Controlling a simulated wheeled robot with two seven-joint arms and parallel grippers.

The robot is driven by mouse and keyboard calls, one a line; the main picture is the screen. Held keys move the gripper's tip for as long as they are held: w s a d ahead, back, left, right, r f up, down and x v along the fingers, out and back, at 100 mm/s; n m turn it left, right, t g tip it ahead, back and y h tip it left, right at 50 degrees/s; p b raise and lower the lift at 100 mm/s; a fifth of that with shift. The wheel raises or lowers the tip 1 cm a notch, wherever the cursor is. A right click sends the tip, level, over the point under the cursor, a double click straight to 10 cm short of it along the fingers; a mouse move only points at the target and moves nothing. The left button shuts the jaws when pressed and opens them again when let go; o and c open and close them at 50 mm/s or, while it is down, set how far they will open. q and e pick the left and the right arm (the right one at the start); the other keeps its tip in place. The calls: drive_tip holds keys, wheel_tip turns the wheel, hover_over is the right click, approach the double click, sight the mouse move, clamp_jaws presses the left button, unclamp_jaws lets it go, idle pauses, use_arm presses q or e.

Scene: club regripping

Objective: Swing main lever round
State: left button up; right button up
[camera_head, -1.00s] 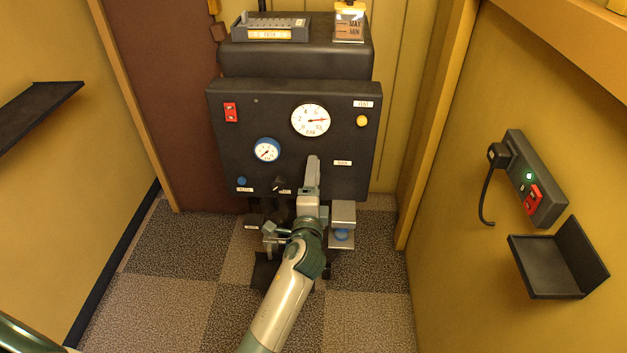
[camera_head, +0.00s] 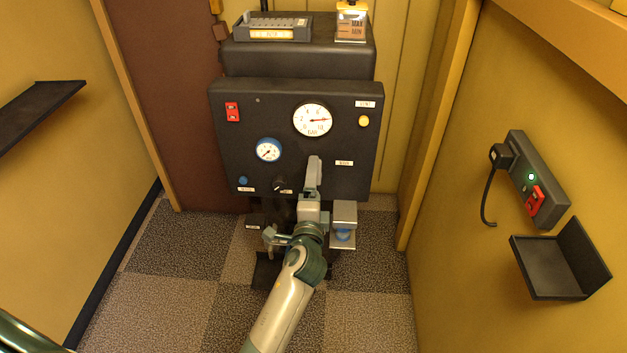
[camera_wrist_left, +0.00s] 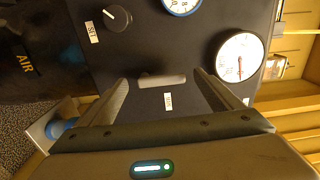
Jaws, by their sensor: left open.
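The main lever is a short grey bar (camera_wrist_left: 162,79) on the dark panel (camera_head: 235,155), beside a small white label (camera_wrist_left: 168,101) in the left wrist view. It lies between the two open fingers of my left gripper (camera_wrist_left: 163,84), with visible gaps on both sides. In the head view my left gripper (camera_head: 313,172) is in front of the panel's lower middle, just left of the MAIN label (camera_head: 344,163), and hides the lever. I cannot tell how far the fingertips reach past the lever. My right gripper is not in view.
The panel carries a white gauge (camera_head: 312,120), a blue-rimmed gauge (camera_head: 268,150), a black knob (camera_wrist_left: 117,18), a red switch (camera_head: 232,112) and a yellow button (camera_head: 364,121). A grey tray (camera_head: 240,33) stands on top. A black wall shelf (camera_head: 555,285) is at right.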

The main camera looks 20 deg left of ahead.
use_arm(q)
drive_tip(key=v, duration=1)
drive_tip(key=shift+s+b, duration=0.25)
drive_tip(key=shift+b, duration=0.15)
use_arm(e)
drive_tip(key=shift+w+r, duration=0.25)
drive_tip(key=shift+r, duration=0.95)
use_arm(q)
drive_tip(key=shift+r, duration=0.1)
